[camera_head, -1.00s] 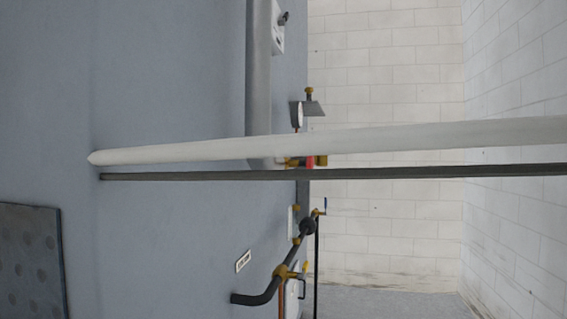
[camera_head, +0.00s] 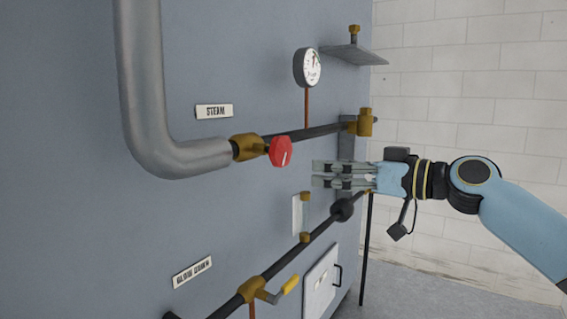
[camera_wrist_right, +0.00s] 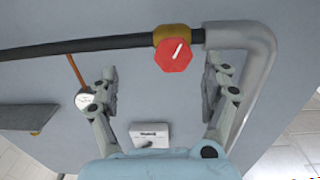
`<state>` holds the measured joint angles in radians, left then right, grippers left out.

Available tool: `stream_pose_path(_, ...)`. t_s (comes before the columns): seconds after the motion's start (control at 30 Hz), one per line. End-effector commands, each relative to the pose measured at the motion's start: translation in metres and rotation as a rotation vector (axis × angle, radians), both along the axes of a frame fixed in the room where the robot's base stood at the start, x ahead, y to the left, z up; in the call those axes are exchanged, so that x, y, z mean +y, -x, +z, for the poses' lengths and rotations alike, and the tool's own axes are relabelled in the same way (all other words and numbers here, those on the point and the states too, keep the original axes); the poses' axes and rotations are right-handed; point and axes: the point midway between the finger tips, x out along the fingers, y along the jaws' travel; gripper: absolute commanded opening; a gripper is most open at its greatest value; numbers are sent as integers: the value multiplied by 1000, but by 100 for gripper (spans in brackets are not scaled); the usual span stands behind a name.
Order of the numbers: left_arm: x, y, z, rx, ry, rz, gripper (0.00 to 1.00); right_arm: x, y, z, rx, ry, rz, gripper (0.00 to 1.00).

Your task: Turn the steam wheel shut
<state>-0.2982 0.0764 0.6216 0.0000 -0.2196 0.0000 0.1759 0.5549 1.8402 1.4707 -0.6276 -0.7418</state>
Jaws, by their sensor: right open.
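The steam wheel is a small red knob (camera_head: 281,151) with a white mark, on a brass valve (camera_head: 247,147) at the end of the thick grey pipe, below the STEAM label (camera_head: 213,111). My right gripper (camera_head: 316,174) is open and empty in the head view, just right of the red wheel and slightly lower, apart from it. In the right wrist view the red wheel (camera_wrist_right: 173,55) lies ahead, beyond and between the spread fingers (camera_wrist_right: 160,80). My left gripper is not in view.
A pressure gauge (camera_head: 308,67) stands above the dark pipe (camera_head: 310,132). A lower pipe carries a yellow-handled valve (camera_head: 289,285) near the BLOW DOWN label (camera_head: 192,272). A grey shelf-like plate (camera_head: 354,54) juts out upper right. Space in front of the panel looks clear.

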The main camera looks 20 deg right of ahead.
Motion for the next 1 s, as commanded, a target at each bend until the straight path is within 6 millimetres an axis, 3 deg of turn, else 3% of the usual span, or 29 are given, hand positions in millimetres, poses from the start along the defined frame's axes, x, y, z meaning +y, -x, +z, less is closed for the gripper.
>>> stream_pose_path(0.03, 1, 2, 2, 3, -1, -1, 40, 5, 3, 15, -23, 1, 23, 82)
stream_pose_path(0.17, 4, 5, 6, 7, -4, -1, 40, 15, 1, 29, -48, -4, 45, 82)
stream_pose_path(0.63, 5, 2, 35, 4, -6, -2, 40, 67, -65, 29, -44, -5, 44, 82)
stream_pose_path(1.0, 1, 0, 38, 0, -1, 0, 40, 77, -78, 26, -43, -2, 43, 82)
